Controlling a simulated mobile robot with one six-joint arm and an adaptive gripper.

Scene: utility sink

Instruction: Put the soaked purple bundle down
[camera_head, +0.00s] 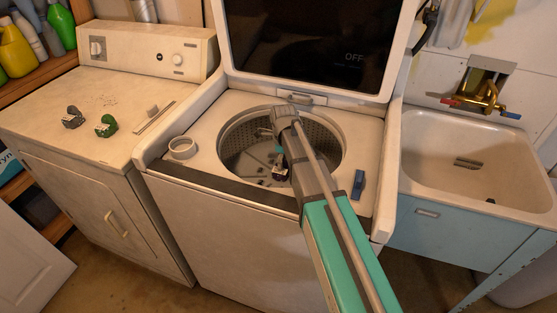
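My arm reaches over the open top-loading washer (172,210). My gripper (279,172) points down into its round metal drum (323,136). The gripper is small and dark in this view and partly covered by my own arm, so its finger opening is unclear. I cannot make out a purple bundle for certain. Several small dark shapes (262,182) lie low in the drum by the gripper, too small to identify.
The washer's lid (310,40) stands raised behind the drum. The sink (440,140) at the right is mostly empty. The dryer (60,100) at the left holds a green item (106,126) and a grey one (72,118).

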